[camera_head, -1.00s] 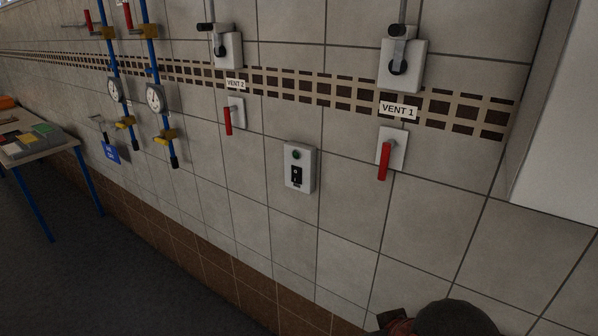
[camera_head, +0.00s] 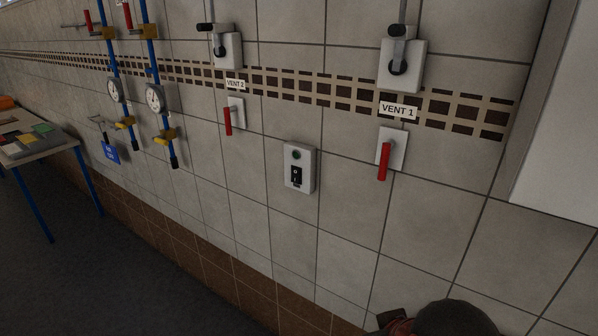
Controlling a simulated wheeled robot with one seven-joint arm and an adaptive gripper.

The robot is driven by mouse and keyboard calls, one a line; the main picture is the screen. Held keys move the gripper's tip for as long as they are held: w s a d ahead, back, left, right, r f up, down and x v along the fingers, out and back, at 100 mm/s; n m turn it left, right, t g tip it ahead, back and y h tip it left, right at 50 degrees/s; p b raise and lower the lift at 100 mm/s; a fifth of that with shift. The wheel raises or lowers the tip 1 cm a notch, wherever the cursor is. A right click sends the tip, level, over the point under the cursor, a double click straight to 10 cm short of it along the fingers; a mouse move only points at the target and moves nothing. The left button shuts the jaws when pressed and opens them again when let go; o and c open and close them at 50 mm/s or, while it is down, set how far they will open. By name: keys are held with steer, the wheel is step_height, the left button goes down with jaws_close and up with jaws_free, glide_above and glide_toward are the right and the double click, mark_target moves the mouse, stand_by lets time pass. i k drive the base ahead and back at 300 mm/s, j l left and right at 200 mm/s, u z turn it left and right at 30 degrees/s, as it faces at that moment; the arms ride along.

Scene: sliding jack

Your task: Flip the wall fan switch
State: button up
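A light grey switch box (camera_head: 299,168) is fixed to the tiled wall in the middle of the view. It has a dark green round button or lamp (camera_head: 296,155) at the top and a black switch (camera_head: 296,176) below it. Which way the switch is set is too small to tell. Part of my arm shows at the bottom right edge, below and to the right of the box and apart from it. My gripper's fingers cannot be seen.
Red-handled levers sit under the VENT 2 (camera_head: 228,120) and VENT 1 (camera_head: 384,160) labels, on either side of the box. Blue pipes with gauges (camera_head: 155,97) run down the wall at left. A table (camera_head: 62,141) stands far left. A white cabinet (camera_head: 560,120) is at right.

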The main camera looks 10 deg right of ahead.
mark_target(295, 178)
steer(key=i+j+u, duration=0.6)
steer(key=u, duration=0.15)
steer(key=i, duration=0.1)
